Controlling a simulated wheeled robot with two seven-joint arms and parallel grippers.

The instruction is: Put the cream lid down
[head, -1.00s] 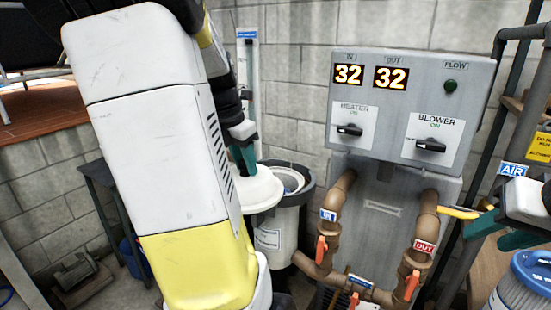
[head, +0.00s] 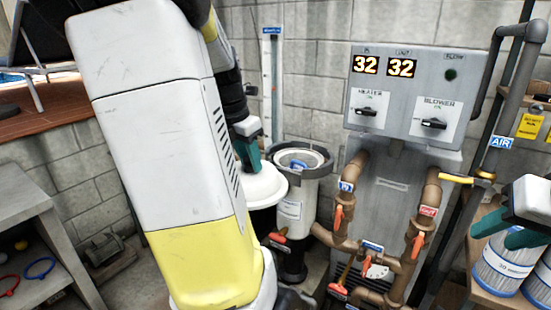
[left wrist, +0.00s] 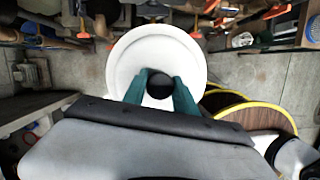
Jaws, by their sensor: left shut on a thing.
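The cream lid (head: 266,190) is a round, pale disc held in the air beside the open strainer pot (head: 318,180) in the head view. My left gripper (head: 250,165) is shut on the lid's knob. In the left wrist view the lid (left wrist: 126,55) shows face-on, its dark knob (left wrist: 159,84) between the teal fingers of the left gripper (left wrist: 160,80). My arm hides part of the lid and the floor beyond in the head view. My right gripper (head: 508,230) is at the right edge, its teal fingers apart, above the pleated filter cartridges.
A grey bench (head: 25,195) with a lower shelf holding coloured rings stands at the left. The heater cabinet (head: 405,100) and brown pipes (head: 425,215) with orange valve handles stand right of the pot. Filter cartridges (head: 495,268) stand at the right.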

